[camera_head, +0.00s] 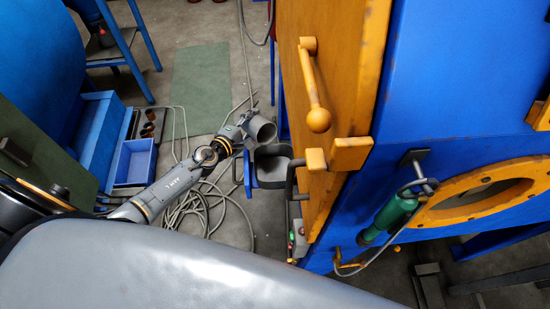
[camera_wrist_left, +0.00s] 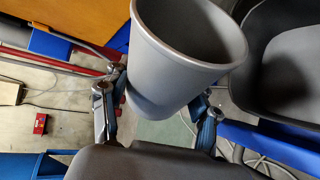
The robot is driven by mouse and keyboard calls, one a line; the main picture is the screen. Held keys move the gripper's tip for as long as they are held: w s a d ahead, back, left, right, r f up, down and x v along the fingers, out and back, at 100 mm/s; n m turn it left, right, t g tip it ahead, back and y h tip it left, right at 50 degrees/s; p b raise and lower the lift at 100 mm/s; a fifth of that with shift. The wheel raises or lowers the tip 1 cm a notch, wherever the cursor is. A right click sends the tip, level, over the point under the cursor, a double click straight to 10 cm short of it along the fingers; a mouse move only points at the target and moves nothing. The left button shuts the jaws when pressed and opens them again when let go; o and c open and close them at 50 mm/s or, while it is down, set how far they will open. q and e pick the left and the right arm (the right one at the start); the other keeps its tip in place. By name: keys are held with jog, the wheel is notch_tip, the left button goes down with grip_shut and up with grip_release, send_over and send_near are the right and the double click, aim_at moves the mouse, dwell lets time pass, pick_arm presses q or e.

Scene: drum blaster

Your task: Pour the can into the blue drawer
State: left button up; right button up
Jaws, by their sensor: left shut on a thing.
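My left gripper (camera_head: 243,126) is shut on a grey can (camera_head: 262,130), out in front of the orange door. In the left wrist view the can (camera_wrist_left: 182,82) sits between the two fingers of the gripper (camera_wrist_left: 158,118), its wide mouth toward the top. Its contents are hidden. A dark grey open bin (camera_head: 272,172) is just below the can in the head view; the bin also shows close beside it in the wrist view (camera_wrist_left: 285,65). Blue parts flank this bin. An open blue box (camera_head: 135,165) stands farther left on the floor. My right gripper is not in view.
The orange door (camera_head: 335,90) with its lever handle and the blue machine (camera_head: 440,80) fill the right side. A green-handled tool (camera_head: 388,218) hangs there. Loose grey hose (camera_head: 190,215) lies on the floor. A blue tray (camera_head: 97,130) stands at left.

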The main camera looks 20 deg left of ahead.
aim_at(260, 136)
pick_arm(q)
jog(key=shift+s+d+f+b, duration=0.1)
jog(key=shift+d+f+b, duration=0.1)
jog(key=shift+b, duration=0.1)
jog(key=shift+s+d+f+m+t+y+b, duration=0.1)
jog(key=shift+s+d+m+t+y+b, duration=0.2)
jog(key=shift+s+d+m+t+b, duration=0.25)
jog(key=shift+d+f+m+t+b, duration=0.15)
jog(key=shift+m+t+b, duration=0.1)
jog(key=shift+m+b, duration=0.4)
jog(key=shift+r, duration=0.25)
jog(key=shift+s+d+r+m+t+y, duration=0.2)
jog(key=shift+d+r+m+t, duration=0.2)
jog(key=shift+m, duration=0.25)
jog(key=shift+s+d+r+m+t+y, duration=0.1)
jog(key=shift+d+r+m+t+y, duration=0.15)
jog(key=shift+r+m, duration=0.35)
dwell(1.9)
